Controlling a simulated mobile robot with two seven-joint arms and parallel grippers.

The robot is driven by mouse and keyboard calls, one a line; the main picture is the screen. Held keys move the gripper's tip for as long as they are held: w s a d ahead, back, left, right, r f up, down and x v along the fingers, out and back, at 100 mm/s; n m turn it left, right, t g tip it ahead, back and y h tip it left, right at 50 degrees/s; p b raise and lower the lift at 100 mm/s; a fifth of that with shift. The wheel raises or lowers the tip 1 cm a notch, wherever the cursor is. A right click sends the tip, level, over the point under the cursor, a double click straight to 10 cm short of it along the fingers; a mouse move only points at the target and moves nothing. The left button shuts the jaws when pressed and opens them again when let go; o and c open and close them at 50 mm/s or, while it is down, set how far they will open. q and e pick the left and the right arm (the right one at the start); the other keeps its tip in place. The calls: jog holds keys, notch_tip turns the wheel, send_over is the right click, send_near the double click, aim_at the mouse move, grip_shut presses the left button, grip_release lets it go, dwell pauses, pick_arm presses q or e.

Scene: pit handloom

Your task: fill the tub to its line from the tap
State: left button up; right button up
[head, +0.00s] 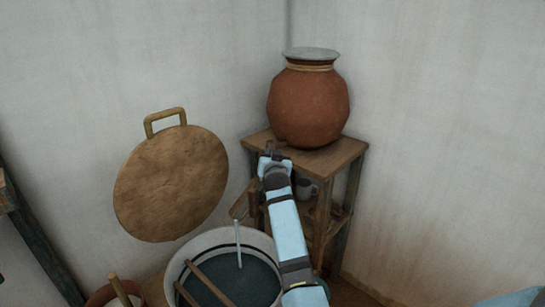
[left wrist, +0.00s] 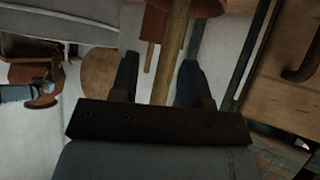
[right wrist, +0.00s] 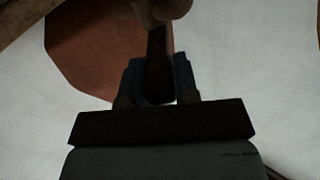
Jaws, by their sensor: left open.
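A red-brown clay pot (head: 308,105) stands on a wooden corner stand. The white-rimmed tub (head: 203,241) is lower, in front of the stand. A thin pale stream (head: 239,245) falls into its dark water (head: 252,283); a brown wooden piece (head: 243,203) is just above the stream.
Two wooden sticks (head: 207,283) lean in the tub. A round wooden board (head: 172,183) with a handle hangs on the wall. A cup (head: 304,188) sits on the stand's lower shelf. A brown vessel (head: 103,296) stands left of the tub.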

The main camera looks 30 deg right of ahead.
jog(key=o, duration=0.4)
jog(key=shift+c, duration=0.2)
notch_tip(320, 180, up, 20)
jog(key=p, duration=0.1)
